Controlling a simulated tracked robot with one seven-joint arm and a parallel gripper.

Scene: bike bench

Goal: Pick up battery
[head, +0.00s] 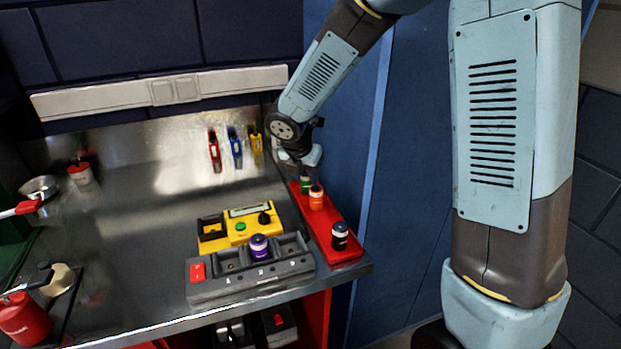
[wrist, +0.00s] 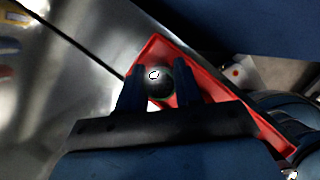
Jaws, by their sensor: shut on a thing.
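A green battery (head: 305,185) stands at the far end of the red tray (head: 345,253) at the right of the bench. My gripper (head: 304,170) is over it, pointing down. In the wrist view my gripper (wrist: 160,84) is shut on the battery (wrist: 155,77), one finger on each side, inside the tray's far end (wrist: 146,50). An orange battery (head: 316,198) and a black battery (head: 340,236) stand nearer along the tray. A purple battery (head: 259,247) stands in the grey charger (head: 250,284). The green battery's lower part is hard to make out.
A yellow tester (head: 240,227) stands behind the charger. Red, blue and yellow tools (head: 235,148) hang at the back wall. A red-and-white pot (head: 80,173) and a metal bowl (head: 39,188) are at the left. The bench middle (head: 140,230) is clear.

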